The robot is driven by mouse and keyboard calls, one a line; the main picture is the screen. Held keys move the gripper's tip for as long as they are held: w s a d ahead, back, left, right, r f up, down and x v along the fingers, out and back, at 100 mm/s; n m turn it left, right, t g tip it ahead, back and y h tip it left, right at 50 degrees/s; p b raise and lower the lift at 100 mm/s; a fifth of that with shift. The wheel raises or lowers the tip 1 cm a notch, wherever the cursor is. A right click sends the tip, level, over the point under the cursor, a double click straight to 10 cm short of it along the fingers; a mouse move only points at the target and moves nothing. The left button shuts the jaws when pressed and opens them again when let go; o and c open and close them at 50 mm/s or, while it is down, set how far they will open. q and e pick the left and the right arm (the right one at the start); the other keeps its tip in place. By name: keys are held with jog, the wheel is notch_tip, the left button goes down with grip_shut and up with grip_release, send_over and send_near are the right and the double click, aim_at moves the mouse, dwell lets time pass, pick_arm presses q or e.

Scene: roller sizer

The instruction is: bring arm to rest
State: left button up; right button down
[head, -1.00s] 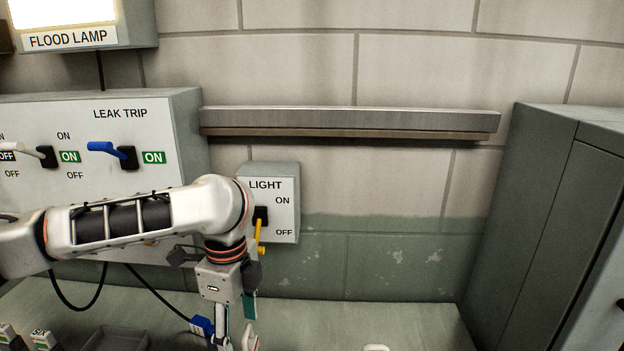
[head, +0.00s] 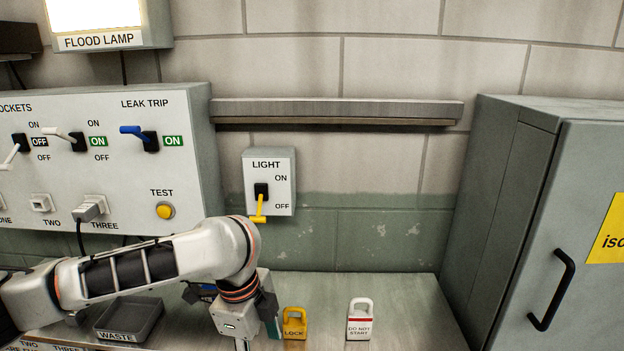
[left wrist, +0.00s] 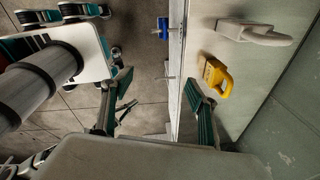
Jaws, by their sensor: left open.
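My left arm comes in from the left in the head view, with its wrist hanging over the bench (head: 300,280) below the LIGHT switch box (head: 269,182). In the left wrist view my left gripper (left wrist: 160,102) is open, its teal-padded fingers wide apart with nothing between them. The bench edge lies between the fingers, with floor to one side. The yellow LIGHT lever (head: 258,209) points down, toward OFF. My right gripper is not in view.
A yellow LOCK padlock (head: 295,325) and a white DO NOT START padlock (head: 360,325) stand on the bench right of the wrist. A WASTE tray (head: 118,337) lies left of it. A grey cabinet (head: 500,190) closes off the right side.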

pick_arm(q)
jog(key=s+d+f+n+t+h, duration=0.3)
jog(key=d+f+h, duration=0.15)
jog(key=d, duration=0.45)
jog(key=a+f+n+t+y, duration=0.2)
jog(key=a+f+n, duration=0.15)
jog(key=a, duration=0.45)
jog(key=a+f+n+t+y, duration=0.1)
jog(key=a+f+n+t, duration=0.1)
jog(key=a+n, duration=0.35)
jog(key=s+a+f+n+y, duration=0.15)
jog(key=s+a+y, duration=0.35)
jog(key=a, duration=0.6)
jog(key=s+a+f+n+y, duration=0.1)
jog(key=s+a+f+y, duration=0.15)
jog(key=s+a, duration=0.65)
jog(key=w+d+f+n+t+h, duration=0.1)
jog(key=d+f+h, duration=0.2)
jog(key=d+f, duration=0.2)
jog(key=w+d+f+n+t+h, duration=0.1)
jog(key=d+f+n+h, duration=0.1)
jog(key=d+f, duration=0.4)
jog(key=shift+f+t+h, duration=0.3)
jog(key=shift+f+h, duration=0.5)
jog(key=shift+f, duration=2)
